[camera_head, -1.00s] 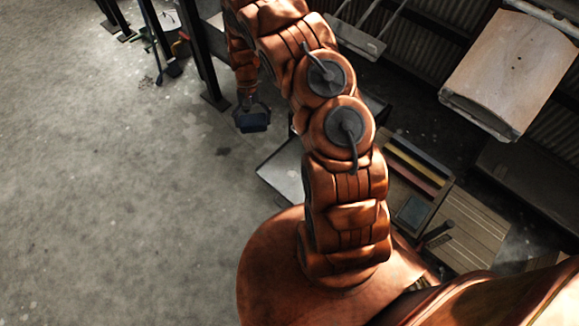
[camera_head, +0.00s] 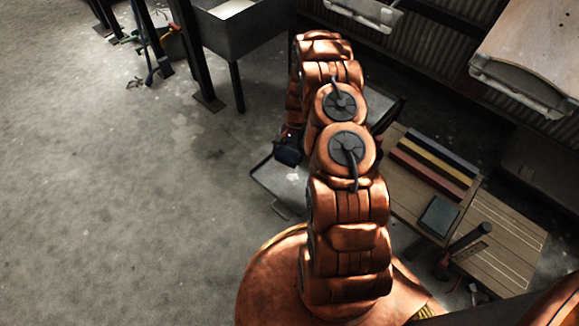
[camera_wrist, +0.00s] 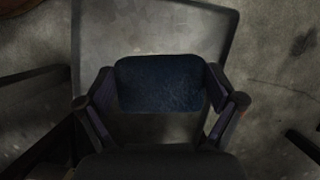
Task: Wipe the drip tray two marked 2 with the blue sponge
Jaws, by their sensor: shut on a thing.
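My gripper (camera_wrist: 160,92) is shut on the blue sponge (camera_wrist: 160,82), which sits between its two fingers in the wrist view. Beyond the sponge lies a flat grey tray (camera_wrist: 200,20) with a raised rim; no mark can be read on it. In the head view the dark sponge (camera_head: 287,153) shows at the left of my arm, over the grey tray (camera_head: 272,192). My arm hides part of this tray. Whether the sponge touches the tray I cannot tell.
A wooden bench (camera_head: 405,205) at the right holds coloured strips (camera_head: 433,163), a dark pad (camera_head: 438,216) and a hammer (camera_head: 465,243). A grey sink-like basin (camera_head: 240,30) on legs and black posts (camera_head: 195,60) stand at the back. The floor at left is clear.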

